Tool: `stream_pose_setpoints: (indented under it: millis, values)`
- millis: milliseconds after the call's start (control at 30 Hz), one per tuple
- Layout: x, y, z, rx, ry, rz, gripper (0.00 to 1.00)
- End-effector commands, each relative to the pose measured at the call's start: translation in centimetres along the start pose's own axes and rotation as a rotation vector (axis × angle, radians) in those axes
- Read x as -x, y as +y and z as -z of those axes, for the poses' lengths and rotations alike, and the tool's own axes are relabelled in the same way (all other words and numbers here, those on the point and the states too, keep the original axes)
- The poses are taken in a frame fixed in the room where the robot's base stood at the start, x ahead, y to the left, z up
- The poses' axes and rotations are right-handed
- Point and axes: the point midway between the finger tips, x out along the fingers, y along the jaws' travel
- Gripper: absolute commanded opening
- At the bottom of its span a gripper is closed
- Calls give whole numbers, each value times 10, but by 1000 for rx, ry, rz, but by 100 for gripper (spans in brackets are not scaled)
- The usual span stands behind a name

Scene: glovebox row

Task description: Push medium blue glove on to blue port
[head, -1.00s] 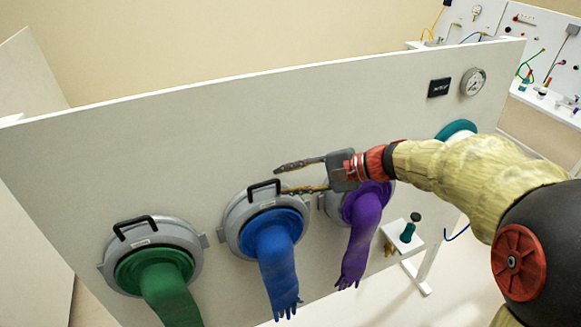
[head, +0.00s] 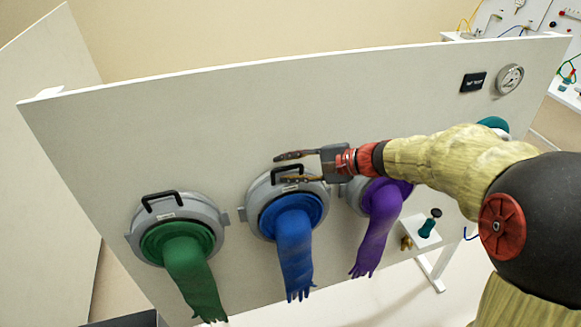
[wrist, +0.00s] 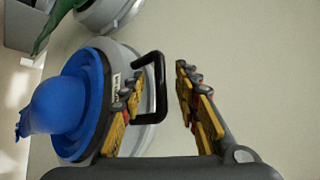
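The blue glove (head: 293,252) hangs fingers-down from the middle grey port (head: 257,222), its wide blue cuff at the port's front. The blue glove also shows at the left of the wrist view (wrist: 62,105). A black handle (head: 275,170) stands at the top of this port. My gripper (head: 278,168) is open at that handle, one finger above it and one below in the head view. In the wrist view, the handle (wrist: 160,85) lies between my two open fingers (wrist: 155,82). Contact with the handle cannot be told.
A green glove (head: 190,275) hangs from the left port (head: 212,212), and a purple glove (head: 375,240) from the right port, partly hidden by my arm. A small white shelf (head: 418,241) holds a dark green piece.

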Motion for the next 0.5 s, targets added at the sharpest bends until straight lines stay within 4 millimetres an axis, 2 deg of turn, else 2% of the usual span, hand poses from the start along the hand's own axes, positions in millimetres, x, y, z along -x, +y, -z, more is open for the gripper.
stream_pose_setpoints:
  millis: [500]
  values:
    - [0, 0, 0, 0, 0, 0, 2]
